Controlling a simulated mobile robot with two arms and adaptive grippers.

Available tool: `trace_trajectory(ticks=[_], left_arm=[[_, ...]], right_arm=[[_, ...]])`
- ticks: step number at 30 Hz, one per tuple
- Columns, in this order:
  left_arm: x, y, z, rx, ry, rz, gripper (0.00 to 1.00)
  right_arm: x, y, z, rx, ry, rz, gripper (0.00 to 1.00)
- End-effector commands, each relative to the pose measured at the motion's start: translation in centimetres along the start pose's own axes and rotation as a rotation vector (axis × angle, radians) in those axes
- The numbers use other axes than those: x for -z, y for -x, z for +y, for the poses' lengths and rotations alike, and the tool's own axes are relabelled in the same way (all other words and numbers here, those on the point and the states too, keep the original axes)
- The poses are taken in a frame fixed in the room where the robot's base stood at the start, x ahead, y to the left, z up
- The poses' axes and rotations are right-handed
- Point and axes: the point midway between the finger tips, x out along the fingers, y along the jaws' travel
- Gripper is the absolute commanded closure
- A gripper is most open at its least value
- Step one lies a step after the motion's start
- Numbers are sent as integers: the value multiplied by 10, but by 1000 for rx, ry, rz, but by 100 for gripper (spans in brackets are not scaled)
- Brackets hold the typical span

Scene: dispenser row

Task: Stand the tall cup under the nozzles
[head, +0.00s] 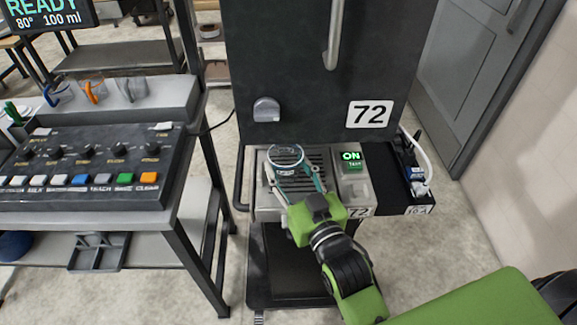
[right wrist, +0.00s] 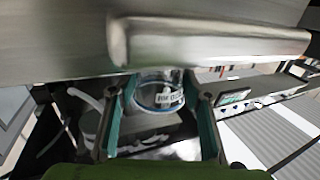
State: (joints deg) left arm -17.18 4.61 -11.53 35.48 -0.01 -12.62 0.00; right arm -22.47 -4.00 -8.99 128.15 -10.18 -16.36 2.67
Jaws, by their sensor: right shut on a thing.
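A clear cup (head: 285,155) with a dark rim is held by my right gripper (head: 294,174), over the slatted tray (head: 322,158) of the machine marked 72. The gripper's teal fingers are on either side of the cup. In the right wrist view the cup (right wrist: 158,92) sits between the two fingers, with a printed label on its wall. A broad metal part (right wrist: 210,45) covers the cup's upper end there. I cannot tell whether the cup's base touches the tray. The nozzles cannot be made out clearly. My left gripper is not in view.
The black machine front (head: 320,75) rises behind the tray, with a silver rounded part (head: 266,110) and a long handle (head: 334,35). A lit ON panel (head: 351,158) is right of the tray. A control panel (head: 85,165) with coloured buttons stands left, below several small cups.

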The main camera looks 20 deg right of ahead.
Motion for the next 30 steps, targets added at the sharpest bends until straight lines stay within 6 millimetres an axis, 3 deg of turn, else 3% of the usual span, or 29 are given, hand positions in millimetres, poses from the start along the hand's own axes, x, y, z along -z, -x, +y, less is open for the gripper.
trace_trajectory(ticks=[14,15,17,30], left_arm=[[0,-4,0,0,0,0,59],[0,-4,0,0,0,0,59],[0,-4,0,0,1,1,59],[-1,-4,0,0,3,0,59]], right_arm=[[-10,0,0,0,0,0,70],[-10,0,0,0,0,0,53],[-10,0,0,0,0,0,37],[-11,4,0,0,0,-2,36]])
